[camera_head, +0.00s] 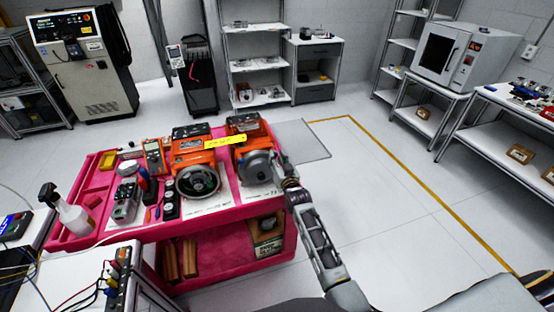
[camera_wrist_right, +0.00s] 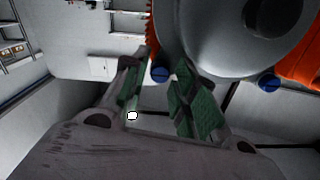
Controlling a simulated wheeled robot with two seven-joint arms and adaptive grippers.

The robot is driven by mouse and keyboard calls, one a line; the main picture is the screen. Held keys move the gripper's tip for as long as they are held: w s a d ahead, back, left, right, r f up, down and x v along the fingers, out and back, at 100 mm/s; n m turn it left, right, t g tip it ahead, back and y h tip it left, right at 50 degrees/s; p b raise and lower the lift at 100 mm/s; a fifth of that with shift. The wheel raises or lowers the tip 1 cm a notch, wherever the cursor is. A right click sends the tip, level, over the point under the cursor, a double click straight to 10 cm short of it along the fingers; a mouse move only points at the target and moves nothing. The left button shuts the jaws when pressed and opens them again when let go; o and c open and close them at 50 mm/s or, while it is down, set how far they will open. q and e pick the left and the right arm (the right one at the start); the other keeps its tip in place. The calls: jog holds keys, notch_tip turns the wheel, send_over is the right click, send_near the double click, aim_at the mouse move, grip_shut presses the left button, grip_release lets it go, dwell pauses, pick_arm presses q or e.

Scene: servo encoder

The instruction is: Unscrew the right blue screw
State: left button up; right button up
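Two orange servo units sit on the red cart (camera_head: 75,190), and the right servo unit (camera_head: 255,158) has a grey round face. In the right wrist view, one blue screw (camera_wrist_right: 160,74) and another blue screw (camera_wrist_right: 268,81) sit at the rim of a grey round housing (camera_wrist_right: 225,40). My right gripper (camera_head: 279,160) is at the right side of the right unit. In the wrist view its green-padded fingers (camera_wrist_right: 157,84) are apart, with the first screw showing between their tips; I cannot tell whether they touch it. My left gripper is out of view.
A multimeter (camera_head: 153,156), a spray bottle (camera_head: 68,210) and small tools crowd the cart's left. The floor (camera_head: 390,220) at the right is clear.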

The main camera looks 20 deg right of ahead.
grip_shut()
jog(key=shift+n, duration=0.4)
